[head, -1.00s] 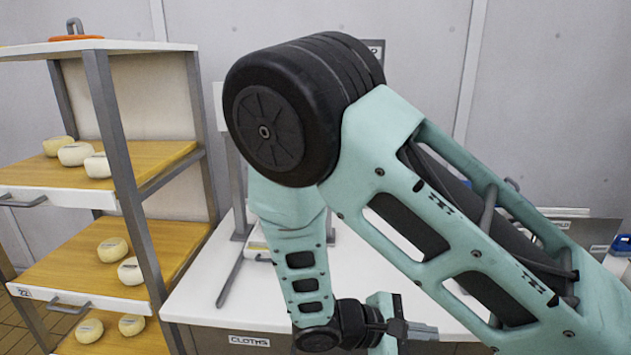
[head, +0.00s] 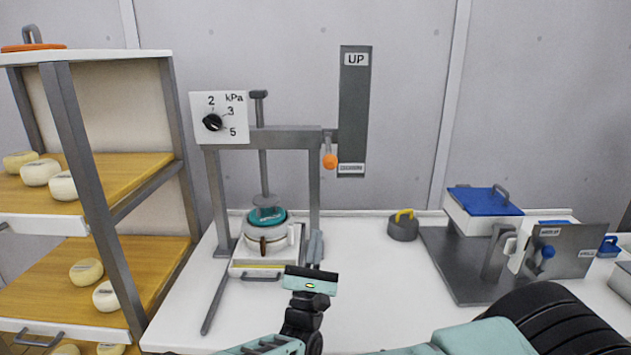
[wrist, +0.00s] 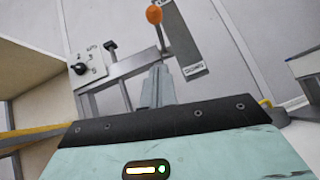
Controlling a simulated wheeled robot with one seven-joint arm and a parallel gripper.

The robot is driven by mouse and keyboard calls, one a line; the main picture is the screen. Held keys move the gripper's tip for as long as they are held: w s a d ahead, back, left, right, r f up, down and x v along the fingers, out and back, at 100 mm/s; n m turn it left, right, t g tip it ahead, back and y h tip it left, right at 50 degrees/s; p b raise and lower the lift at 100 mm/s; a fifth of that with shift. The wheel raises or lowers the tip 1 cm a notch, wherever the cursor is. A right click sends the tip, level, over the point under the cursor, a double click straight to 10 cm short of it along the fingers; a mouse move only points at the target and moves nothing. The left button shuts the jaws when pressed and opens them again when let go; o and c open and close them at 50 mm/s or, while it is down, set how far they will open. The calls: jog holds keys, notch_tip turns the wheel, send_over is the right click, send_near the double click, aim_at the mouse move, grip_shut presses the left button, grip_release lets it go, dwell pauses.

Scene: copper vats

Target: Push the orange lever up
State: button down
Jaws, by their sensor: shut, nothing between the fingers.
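The orange lever (head: 330,161) has a round orange knob and hangs downward at the right end of the press frame's crossbar. A grey panel (head: 354,110) labelled UP at its top stands just right of and behind it. In the wrist view the orange knob (wrist: 154,14) shows near the top, beyond my fingers. My gripper (head: 315,248) is shut and empty, below the knob and in front of the press, apart from the lever. It also shows in the wrist view (wrist: 157,88), its fingers together.
The press frame (head: 290,139) stands over a white pot (head: 275,241) with a teal lid, on the white table. A dial box (head: 221,117) is at upper left. A cheese shelf (head: 90,190) stands left. A dark weight (head: 403,227) and blue-lidded box (head: 483,208) are right.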

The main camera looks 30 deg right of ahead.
jog(key=shift+w, duration=0.1)
jog(key=s+a+r+p+x, duration=0.1)
jog(key=s+r+p+x, duration=0.1)
jog(key=p+x, duration=0.5)
jog(key=shift+x, duration=2.95)
jog(key=shift+r, duration=0.1)
